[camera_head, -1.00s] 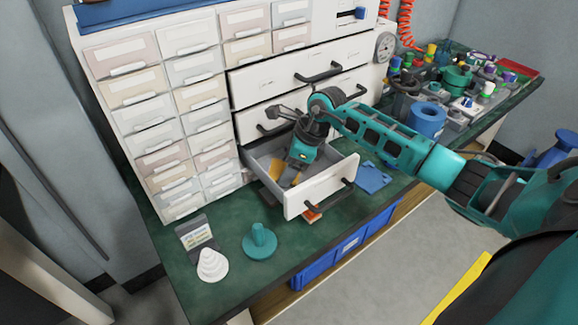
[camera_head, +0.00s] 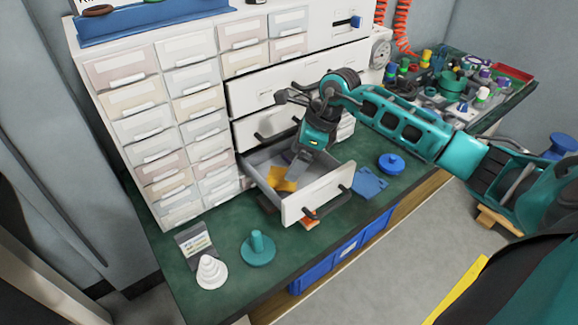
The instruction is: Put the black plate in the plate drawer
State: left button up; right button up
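The open bottom drawer (camera_head: 318,193) sticks out over the green bench, with a yellow plate (camera_head: 284,180) inside. My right gripper (camera_head: 297,168) points down into the drawer, close to the yellow plate. Its fingers are small and partly covered by its own body, so I cannot tell whether they hold anything. No black plate shows clearly. A dark edge (camera_head: 266,203) shows low beside the drawer's left side, and I cannot tell whether it is a plate. My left gripper is not in view.
A blue plate (camera_head: 370,182) and a blue knobbed disc (camera_head: 391,163) lie right of the drawer. An orange piece (camera_head: 309,222) shows under its front. Crowded parts fill the bench's far right.

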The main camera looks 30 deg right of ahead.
jog(key=v, duration=0.6)
jog(key=s+a+r+m+t+y, duration=0.15)
jog(key=a+m+t+y, duration=0.4)
jog(key=a, duration=0.55)
jog(key=s+a+r+m+t+y, duration=0.1)
jog(key=s+a+m+t+y, duration=0.15)
jog(key=a+m+y, duration=0.6)
jog(key=s+f+m+h, duration=0.3)
jog(key=f+m, duration=0.3)
jog(key=m, duration=0.3)
jog(key=s+d+f+m+h, duration=0.1)
jog(key=s+f+m+h, duration=0.3)
jog(key=m, duration=0.6)
jog(key=s+d+f+m+h, duration=0.1)
jog(key=s+f+m+h, duration=0.2)
jog(key=f+m+h, duration=0.4)
jog(key=f+m, duration=0.1)
jog(key=m, duration=0.2)
jog(key=shift+s, duration=0.4)
jog(key=shift+p, duration=0.3)
